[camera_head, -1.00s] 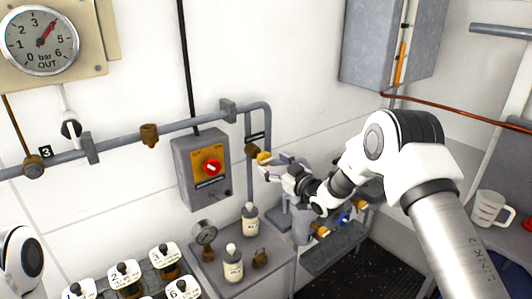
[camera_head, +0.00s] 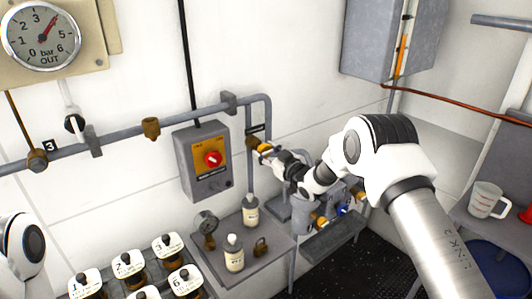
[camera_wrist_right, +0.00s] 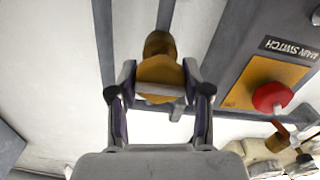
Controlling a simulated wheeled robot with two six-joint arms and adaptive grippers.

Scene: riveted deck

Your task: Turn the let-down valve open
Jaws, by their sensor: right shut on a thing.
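The let-down valve (camera_head: 252,143) is a brass body on the vertical grey pipe, right of the main switch box, with a yellow handle. In the right wrist view its yellow handle (camera_wrist_right: 158,72) sits between the two fingers, with the darker brass body behind it. My right gripper (camera_head: 268,153) reaches in from the right and is shut on the handle; it also shows in the right wrist view (camera_wrist_right: 160,90). The fingers partly hide the handle in the head view. My left arm shows at the left edge, but its gripper is out of view.
The main switch box (camera_head: 203,165) with a red knob is close left of the valve. Below, a grey shelf (camera_head: 212,272) holds white-labelled bottles, a small gauge (camera_head: 207,222) and a padlock (camera_head: 261,246). A pressure gauge (camera_head: 41,35) hangs upper left. A measuring jug (camera_head: 485,200) stands at right.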

